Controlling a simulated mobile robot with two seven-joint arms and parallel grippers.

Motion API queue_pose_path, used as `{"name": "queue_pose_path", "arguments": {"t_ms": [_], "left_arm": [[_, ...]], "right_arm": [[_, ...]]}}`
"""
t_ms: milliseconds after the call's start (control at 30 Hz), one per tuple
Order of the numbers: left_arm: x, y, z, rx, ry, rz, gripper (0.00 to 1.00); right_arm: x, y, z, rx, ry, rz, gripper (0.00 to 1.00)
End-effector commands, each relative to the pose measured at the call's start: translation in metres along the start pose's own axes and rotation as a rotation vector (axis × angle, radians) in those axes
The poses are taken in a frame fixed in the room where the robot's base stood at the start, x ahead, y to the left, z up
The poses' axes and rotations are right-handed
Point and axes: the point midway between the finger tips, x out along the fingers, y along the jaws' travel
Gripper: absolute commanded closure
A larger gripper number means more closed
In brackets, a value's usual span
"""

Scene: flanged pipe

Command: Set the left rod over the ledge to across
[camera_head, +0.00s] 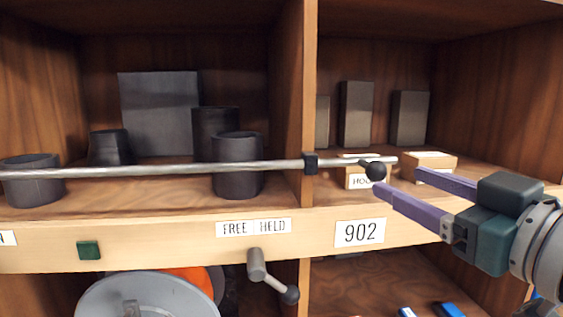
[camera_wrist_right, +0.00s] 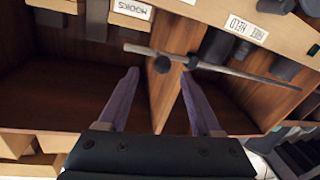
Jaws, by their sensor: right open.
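A long grey metal rod (camera_head: 200,170) lies nearly level in front of the left compartment, along the wooden ledge (camera_head: 190,245). It passes a dark bracket (camera_head: 310,163) on the divider, with a dark round knob (camera_head: 375,171) near its right end. In the right wrist view the rod (camera_wrist_right: 240,73) runs slantwise, and the knob (camera_wrist_right: 162,64) appears just beyond the fingertips, roughly between them. My right gripper (camera_head: 399,183) is open and empty, its purple fingers pointing at the knob; contact cannot be told. My left gripper is out of view.
Dark cylinders (camera_head: 237,165) and a grey plate (camera_head: 160,112) stand behind the rod. Labelled boxes (camera_head: 435,160) stand near my right fingers. A lever (camera_head: 257,265) hangs below the FREE/HELD label (camera_head: 253,228). A green square (camera_head: 88,250) sits on the ledge face.

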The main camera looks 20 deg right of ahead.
Motion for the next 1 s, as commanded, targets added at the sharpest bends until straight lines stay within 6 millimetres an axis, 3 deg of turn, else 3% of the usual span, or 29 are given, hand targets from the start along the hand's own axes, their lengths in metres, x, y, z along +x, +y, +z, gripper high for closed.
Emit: {"name": "queue_pose_path", "arguments": {"t_ms": [33,300,767,1000], "left_arm": [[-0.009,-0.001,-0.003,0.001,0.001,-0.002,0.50],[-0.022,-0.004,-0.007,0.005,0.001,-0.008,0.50],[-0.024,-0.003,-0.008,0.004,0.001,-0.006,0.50],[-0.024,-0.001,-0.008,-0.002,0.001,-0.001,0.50]], "right_arm": [[0.011,0.001,-0.006,0.002,0.001,-0.001,0.34],[0.050,0.000,-0.003,-0.001,0.000,-0.001,0.34],[0.061,-0.001,0.000,-0.001,-0.002,-0.002,0.34],[0.061,-0.001,0.000,0.000,-0.002,-0.002,0.60]]}}
